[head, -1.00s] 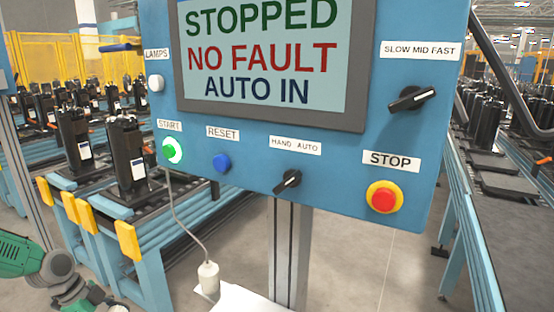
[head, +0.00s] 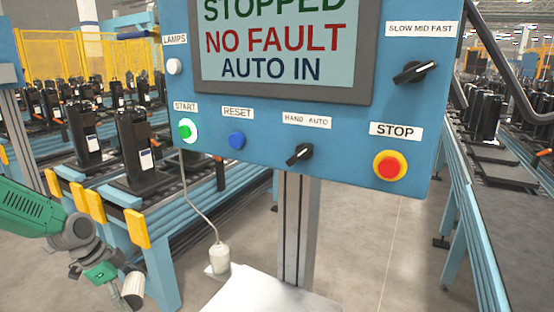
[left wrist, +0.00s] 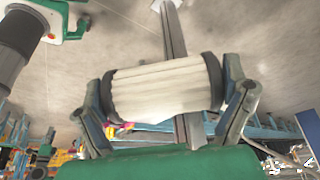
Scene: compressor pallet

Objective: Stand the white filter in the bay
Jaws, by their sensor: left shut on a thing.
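The white filter (left wrist: 165,88) is a pleated white cylinder with dark end caps. In the left wrist view it lies across the picture between the two fingers of my left gripper (left wrist: 170,95), which is shut on it end to end. In the head view my left gripper (head: 120,278) is at the lower left, low in front of the conveyor, and the filter (head: 132,291) shows small and pale at its tip. The filter is held clear in the air. I cannot make out a bay for certain in these views. My right gripper is not in view.
A blue control panel (head: 340,150) on a grey post (head: 297,225) fills the middle, its screen reading NO FAULT. Below is a white surface (head: 270,294) with a corded white piece (head: 219,258) at its edge. Conveyors with dark units (head: 140,150) stand left and right; floor between is clear.

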